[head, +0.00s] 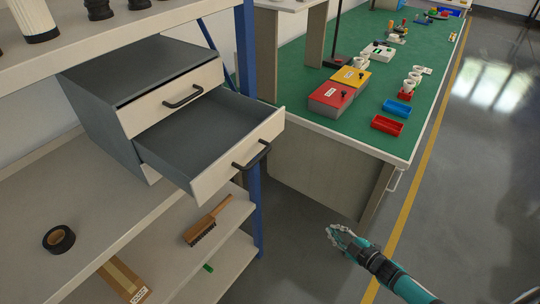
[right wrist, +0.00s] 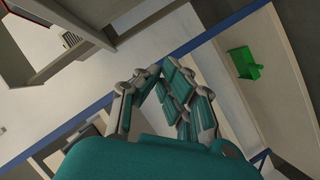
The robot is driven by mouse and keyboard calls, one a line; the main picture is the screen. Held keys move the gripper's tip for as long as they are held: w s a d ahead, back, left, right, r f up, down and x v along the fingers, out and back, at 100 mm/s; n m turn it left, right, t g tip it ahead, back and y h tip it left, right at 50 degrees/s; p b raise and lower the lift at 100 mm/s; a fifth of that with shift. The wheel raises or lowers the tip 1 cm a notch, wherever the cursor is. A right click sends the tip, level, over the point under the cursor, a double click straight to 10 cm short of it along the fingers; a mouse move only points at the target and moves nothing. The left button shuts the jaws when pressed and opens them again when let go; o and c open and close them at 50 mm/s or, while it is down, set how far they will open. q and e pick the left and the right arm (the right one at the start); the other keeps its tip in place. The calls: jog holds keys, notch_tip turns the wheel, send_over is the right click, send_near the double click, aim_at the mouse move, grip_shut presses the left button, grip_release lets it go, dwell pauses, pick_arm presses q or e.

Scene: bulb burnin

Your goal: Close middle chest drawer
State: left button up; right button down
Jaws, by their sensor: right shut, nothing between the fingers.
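The grey drawer chest (head: 100,105) stands on the shelf at the left of the head view. Its upper drawer (head: 172,100) is shut flush, with a black bar handle. The drawer below it (head: 215,125) is pulled well out and looks empty; its pale front (head: 222,172) carries a black handle (head: 252,155). Whatever lies beneath the open drawer is mostly hidden. My right gripper (head: 338,234) is shut and empty, low over the floor, to the right of and apart from the open drawer. Its closed fingers show in the right wrist view (right wrist: 158,80). My left gripper is not in view.
A blue rack post (head: 256,195) stands right behind the open drawer's front. The green-topped workbench (head: 360,125) with red and yellow boxes is beyond. Black tape (head: 59,239) and a brush (head: 207,222) lie on the shelves. The floor (head: 450,215) at right is clear.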

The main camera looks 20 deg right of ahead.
jog(key=w+a+r+n+g+y, duration=0.1)
jog(key=a+r+n+g+y, duration=0.15)
jog(key=r+n+y, duration=0.8)
jog(key=w+a+r+n+g+y, duration=0.15)
jog(key=a+r+n, duration=0.3)
jog(key=r, duration=1.25)
jog(key=s+a+r+n+g+y, duration=0.3)
jog(key=s+r+n+g, duration=0.5)
jog(key=n, duration=0.1)
pick_arm(q)
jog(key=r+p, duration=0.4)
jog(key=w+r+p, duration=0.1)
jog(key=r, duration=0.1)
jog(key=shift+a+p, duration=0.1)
jog(key=shift+p, duration=0.3)
pick_arm(e)
jog(key=w+a+r, duration=0.1)
jog(key=w+a, duration=0.3)
jog(key=a, duration=0.7)
jog(key=shift+w+a+r, duration=0.3)
jog(key=shift+r, duration=0.1)
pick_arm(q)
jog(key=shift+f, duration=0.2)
pick_arm(e)
jog(key=shift+w, duration=0.1)
